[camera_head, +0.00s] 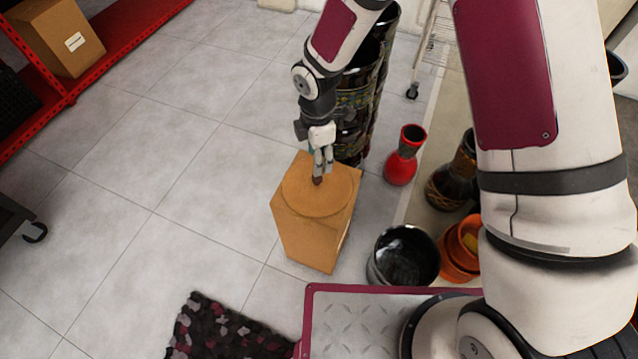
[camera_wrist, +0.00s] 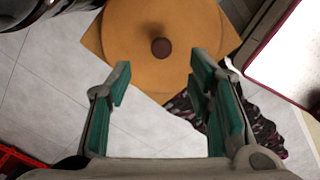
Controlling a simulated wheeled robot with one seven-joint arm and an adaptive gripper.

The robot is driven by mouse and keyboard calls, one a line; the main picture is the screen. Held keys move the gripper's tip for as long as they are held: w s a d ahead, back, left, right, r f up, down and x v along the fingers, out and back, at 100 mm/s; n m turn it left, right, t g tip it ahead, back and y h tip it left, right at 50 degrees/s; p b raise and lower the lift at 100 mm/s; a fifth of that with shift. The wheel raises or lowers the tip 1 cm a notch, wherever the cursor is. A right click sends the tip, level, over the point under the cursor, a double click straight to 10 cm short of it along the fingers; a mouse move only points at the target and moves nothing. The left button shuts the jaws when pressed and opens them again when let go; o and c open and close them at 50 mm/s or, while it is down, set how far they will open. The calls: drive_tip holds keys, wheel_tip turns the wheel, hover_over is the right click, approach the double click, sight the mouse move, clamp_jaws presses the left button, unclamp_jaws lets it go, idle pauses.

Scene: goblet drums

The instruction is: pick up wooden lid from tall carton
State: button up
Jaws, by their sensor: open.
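The wooden lid (camera_head: 308,199) is a flat round disc with a small dark knob. It lies on top of the tall carton (camera_head: 309,237), a light brown box standing on the floor. In the wrist view the lid (camera_wrist: 181,40) and its knob (camera_wrist: 161,47) show beyond the fingertips, with the corners of the carton (camera_wrist: 92,42) sticking out around it. My gripper (camera_head: 322,172) is over the lid, its fingers pointing down close to the knob. In the wrist view my gripper (camera_wrist: 159,82) is open, with nothing between its green-padded fingers. Whether a finger touches the knob cannot be told.
Tall dark patterned drums (camera_head: 354,115) stand just behind the carton. A red vase-like drum (camera_head: 402,158), a black bowl (camera_head: 404,255) and orange pots (camera_head: 457,250) are to the right. A dark shaggy mat (camera_head: 228,330) lies in front.

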sight(317, 178)
wheel_tip(317, 178, down, 10)
drive_tip(key=shift+s+r+b, duration=0.1)
drive_tip(key=shift+s+b, duration=0.05)
drive_tip(key=shift+b, duration=0.95)
drive_tip(key=shift+c, duration=0.2)
clamp_jaws()
